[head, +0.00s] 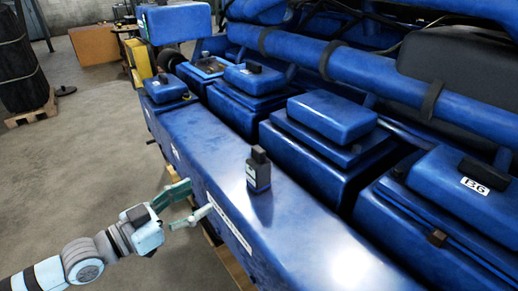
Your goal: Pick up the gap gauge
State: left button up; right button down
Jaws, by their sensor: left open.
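The gap gauge looks to be the small dark blue and black upright device (259,171) with a pale label band. It stands on the long blue ledge (310,250) of the diesel engine. My left gripper (196,203) comes in from the lower left, beside the ledge's outer side. Its two greenish fingers are spread apart with nothing between them. The gripper is to the left of the gauge and apart from it. My right gripper is not in view.
Blue engine covers (332,116) rise behind the ledge, with a thick blue pipe (300,50) above them. One cover has a "B6" label (474,186). The ledge around the gauge is clear. Open concrete floor (90,150) lies to the left.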

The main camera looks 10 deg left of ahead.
pick_arm(q)
jog(key=m+g+h+b, duration=0.1)
jog(key=h, duration=0.1)
send_near(251, 174)
jog(key=s, duration=0.2)
jog(key=b+x, duration=0.1)
jog(key=x, duration=0.1)
jog(key=b+x, duration=0.1)
jog(key=x, duration=0.2)
jog(key=b+x, duration=0.2)
jog(key=x, duration=0.1)
jog(key=shift+w+a+f, duration=0.1)
jog(key=shift+w+a, duration=0.05)
jog(key=shift+w, duration=0.35)
jog(key=p+x, duration=0.1)
jog(key=x, duration=0.3)
jog(key=shift+w+a, duration=0.1)
jog(key=shift+w, duration=0.25)
jog(key=shift+w+d+f, duration=0.15)
jog(key=shift+w+d, duration=0.15)
jog(key=shift+w, duration=0.05)
jog(key=shift+s+a, duration=0.1)
jog(key=shift+s, duration=0.05)
grip_shut()
